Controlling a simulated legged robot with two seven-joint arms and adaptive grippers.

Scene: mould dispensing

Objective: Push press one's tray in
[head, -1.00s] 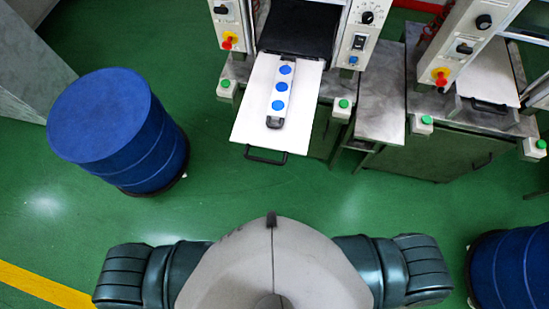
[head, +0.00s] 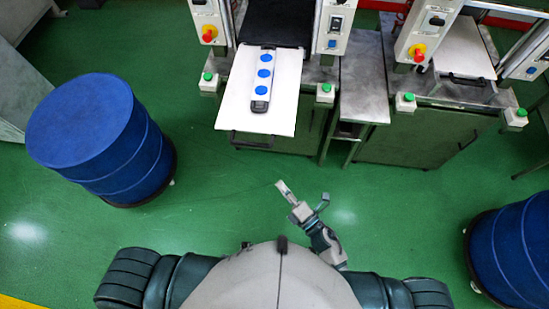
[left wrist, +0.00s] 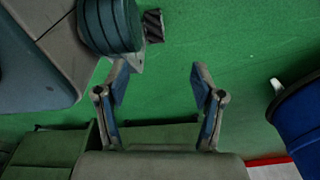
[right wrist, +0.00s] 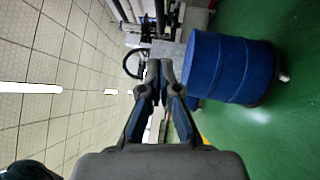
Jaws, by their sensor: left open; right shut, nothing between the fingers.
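Press one's white tray (head: 230,105) sticks out of the press at the top centre of the head view, with a black handle (head: 252,142) on its front edge. A light strip with three blue discs (head: 264,73) and dark ends lies on the tray. My right gripper (head: 280,186) is shut and empty, in front of the tray and apart from its handle. It also shows shut in the right wrist view (right wrist: 160,68). My left gripper (left wrist: 160,75) is open and empty in the left wrist view; it is not seen in the head view.
A blue drum (head: 85,130) stands left of the press, another (head: 515,250) at the lower right. A second press with its own white tray (head: 465,50) stands at the right. A metal side table (head: 362,85) is between the presses. Green floor in front is clear.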

